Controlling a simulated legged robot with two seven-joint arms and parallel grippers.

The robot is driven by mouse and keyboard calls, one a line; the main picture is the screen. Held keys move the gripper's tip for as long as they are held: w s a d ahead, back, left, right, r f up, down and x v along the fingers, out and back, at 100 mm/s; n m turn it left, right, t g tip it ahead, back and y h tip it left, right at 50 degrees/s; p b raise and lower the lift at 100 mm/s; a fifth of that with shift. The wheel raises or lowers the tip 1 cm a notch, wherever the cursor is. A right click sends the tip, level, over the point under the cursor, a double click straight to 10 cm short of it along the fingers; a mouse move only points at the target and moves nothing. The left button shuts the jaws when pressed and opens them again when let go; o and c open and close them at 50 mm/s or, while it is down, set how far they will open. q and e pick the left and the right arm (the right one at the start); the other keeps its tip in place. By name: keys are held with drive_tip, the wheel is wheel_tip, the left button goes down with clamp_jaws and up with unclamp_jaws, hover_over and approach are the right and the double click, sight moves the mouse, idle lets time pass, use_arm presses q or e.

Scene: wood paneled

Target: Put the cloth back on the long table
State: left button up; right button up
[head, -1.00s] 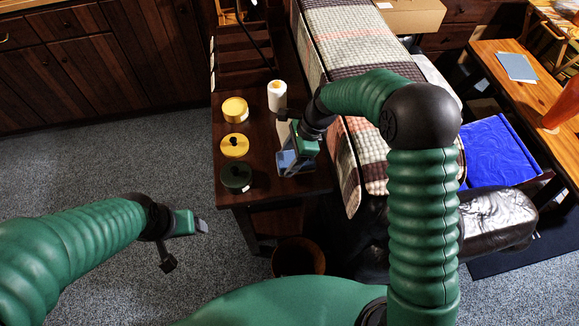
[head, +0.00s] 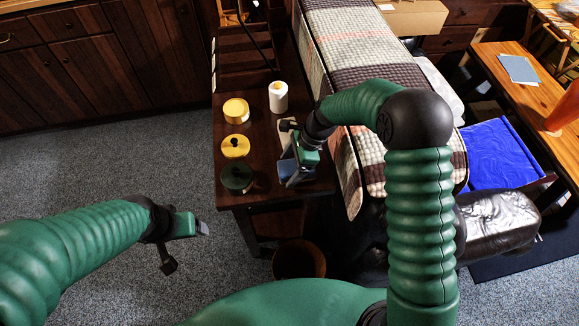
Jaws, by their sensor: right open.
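A dark wood long table (head: 262,75) runs away from me in the middle of the head view. A small blue item (head: 286,168), perhaps the cloth, shows at its near right corner. The gripper partly hides it, and I cannot tell whether it is folded cloth. My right gripper (head: 291,152) is open, low over that corner, right by the blue item; contact is unclear. My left gripper (head: 186,247) is open and empty over the carpet, left of the table.
On the table stand a white candle (head: 278,98), two yellow tins (head: 235,110) (head: 235,146) and a dark green tin (head: 236,177). A plaid-covered sofa (head: 345,50) borders the table's right side. A round bin (head: 299,260) stands below its near edge. Carpet at left is clear.

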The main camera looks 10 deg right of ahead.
drive_tip(key=p+v, duration=0.2)
drive_tip(key=v, duration=1)
